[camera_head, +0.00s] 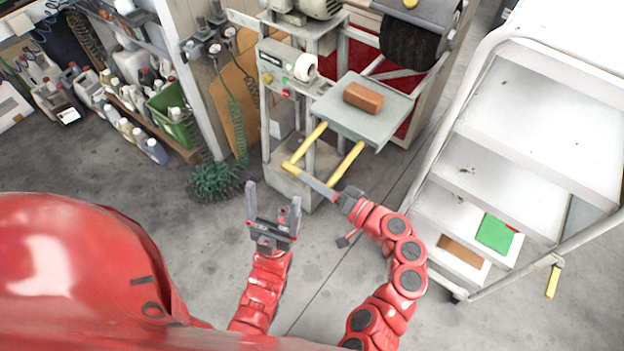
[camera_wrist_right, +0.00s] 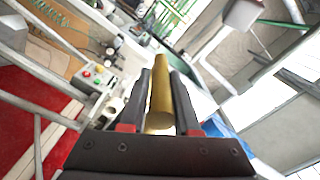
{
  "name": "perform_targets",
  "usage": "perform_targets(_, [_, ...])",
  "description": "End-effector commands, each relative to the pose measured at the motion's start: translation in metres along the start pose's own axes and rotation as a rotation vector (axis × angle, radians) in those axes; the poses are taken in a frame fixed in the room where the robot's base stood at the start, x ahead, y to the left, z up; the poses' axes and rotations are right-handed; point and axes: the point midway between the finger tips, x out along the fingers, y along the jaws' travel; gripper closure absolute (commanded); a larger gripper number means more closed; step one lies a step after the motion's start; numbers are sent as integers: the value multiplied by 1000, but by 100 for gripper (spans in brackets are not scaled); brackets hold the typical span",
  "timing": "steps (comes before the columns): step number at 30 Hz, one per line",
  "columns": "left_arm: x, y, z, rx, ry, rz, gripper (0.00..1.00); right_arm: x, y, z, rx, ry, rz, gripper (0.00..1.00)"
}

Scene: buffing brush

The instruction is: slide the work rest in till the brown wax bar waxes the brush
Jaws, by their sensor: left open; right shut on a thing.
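The work rest (camera_head: 338,117) is a grey plate with a yellow U-shaped handle (camera_head: 345,161) reaching toward me. The brown wax bar (camera_head: 363,97) lies on the plate. The dark round brush (camera_head: 410,42) is on the machine behind and above it, with a visible gap between bar and brush. My right gripper (camera_head: 319,187) is shut on the handle's front crossbar, largely covering it. In the right wrist view the yellow handle bar (camera_wrist_right: 162,95) sits between the two dark fingers. My left gripper (camera_head: 273,200) is open and empty, left of the handle, over the floor.
A control box (camera_head: 284,70) with buttons is left of the work rest. A white shelved cart (camera_head: 535,140) stands close on the right. Shelves with bottles and a green crate (camera_head: 172,117) are at left. A green coiled hose (camera_head: 218,180) hangs to the floor.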

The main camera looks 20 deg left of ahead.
Motion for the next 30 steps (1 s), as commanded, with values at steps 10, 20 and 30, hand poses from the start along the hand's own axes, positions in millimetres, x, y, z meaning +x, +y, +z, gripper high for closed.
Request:
perform_targets(10, [-5, 0, 1, 0, 0, 0, 14, 0, 2, -5, -6, 6, -2, 100])
perform_targets(20, [-52, 3, 9, 0, 0, 0, 14, -1, 37, -45, -11, 8, -3, 100])
perform_targets(30, [-117, 6, 20, 0, 0, 0, 14, -1, 78, -108, -11, 5, -1, 100])
